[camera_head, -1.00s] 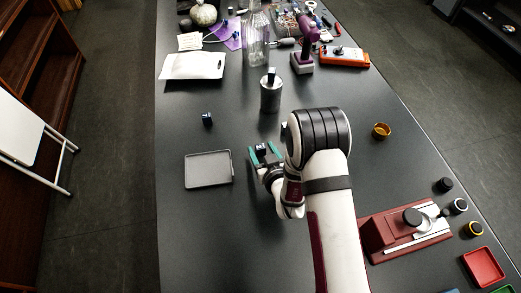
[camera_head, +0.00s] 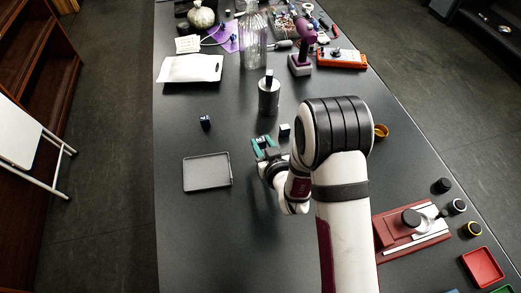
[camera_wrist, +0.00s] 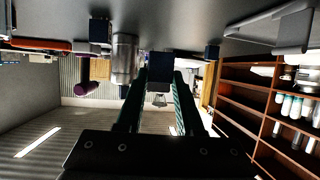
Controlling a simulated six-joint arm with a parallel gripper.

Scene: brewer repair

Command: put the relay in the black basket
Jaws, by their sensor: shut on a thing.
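My gripper (camera_head: 263,146), with teal fingers, is shut on a small dark blue block low over or at the table, right of the grey tray. In the wrist view the held block (camera_wrist: 160,66) sits between the fingertips. It may be the relay; its markings are too small to read. Similar small blocks stand apart on the table, one at left (camera_head: 206,122) and one just right of my gripper (camera_head: 285,130). Another dark block (camera_head: 269,75) is on top of a metal cylinder (camera_head: 269,98). I cannot make out a black basket; a shallow dark grey tray (camera_head: 207,186) lies left of my gripper.
A dark red fixture (camera_head: 390,232) and a red tray (camera_head: 482,266) are at the right. The table's left front is bare.

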